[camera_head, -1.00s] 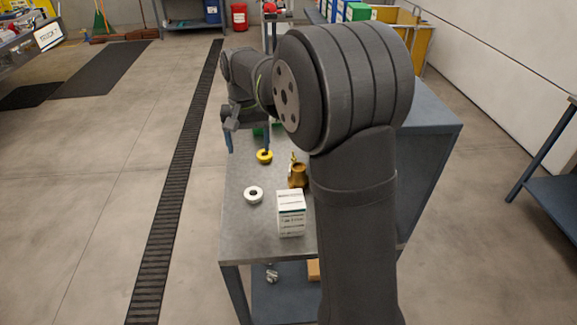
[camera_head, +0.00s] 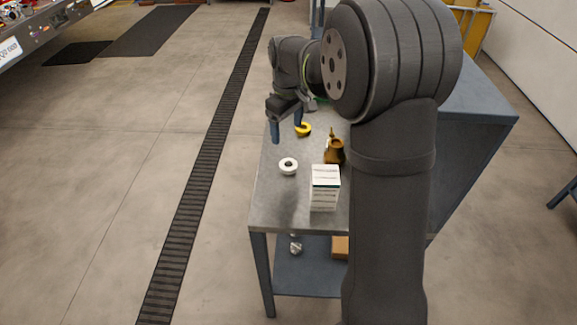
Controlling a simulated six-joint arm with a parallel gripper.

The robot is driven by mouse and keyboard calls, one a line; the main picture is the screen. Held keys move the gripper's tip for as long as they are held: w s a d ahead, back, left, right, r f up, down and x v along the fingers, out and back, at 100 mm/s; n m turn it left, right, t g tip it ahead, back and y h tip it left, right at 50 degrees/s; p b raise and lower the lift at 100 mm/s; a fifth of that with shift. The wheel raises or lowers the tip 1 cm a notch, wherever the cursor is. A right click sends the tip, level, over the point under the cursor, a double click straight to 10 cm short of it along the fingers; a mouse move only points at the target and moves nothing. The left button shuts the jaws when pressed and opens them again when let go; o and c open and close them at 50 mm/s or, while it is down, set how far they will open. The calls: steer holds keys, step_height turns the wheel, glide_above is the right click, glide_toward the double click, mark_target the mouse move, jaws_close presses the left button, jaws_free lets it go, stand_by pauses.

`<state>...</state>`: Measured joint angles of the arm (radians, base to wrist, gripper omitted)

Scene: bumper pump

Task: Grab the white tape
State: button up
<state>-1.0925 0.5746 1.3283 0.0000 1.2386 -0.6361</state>
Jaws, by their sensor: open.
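The white tape (camera_head: 288,166) is a small white roll with a dark centre, lying flat on the grey metal table near its left edge. My gripper (camera_head: 287,132) is open, its two blue fingers spread apart. It hangs over the table's left side, beyond the white tape and apart from it. A yellow tape roll (camera_head: 304,130) lies close to the right finger; I cannot tell whether they touch. Nothing shows between the fingers.
A white box (camera_head: 325,188) stands nearer than the tape, to its right. A brown-gold pump-like part (camera_head: 334,151) stands behind the box. The table (camera_head: 285,215) is bare in front of the tape. My arm hides the table's right part.

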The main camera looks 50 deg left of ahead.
mark_target(288, 164)
steer(key=f, duration=1.3)
steer(key=shift+w+d+f, duration=0.1)
steer(key=shift+w, duration=0.1)
steer(key=c, duration=1)
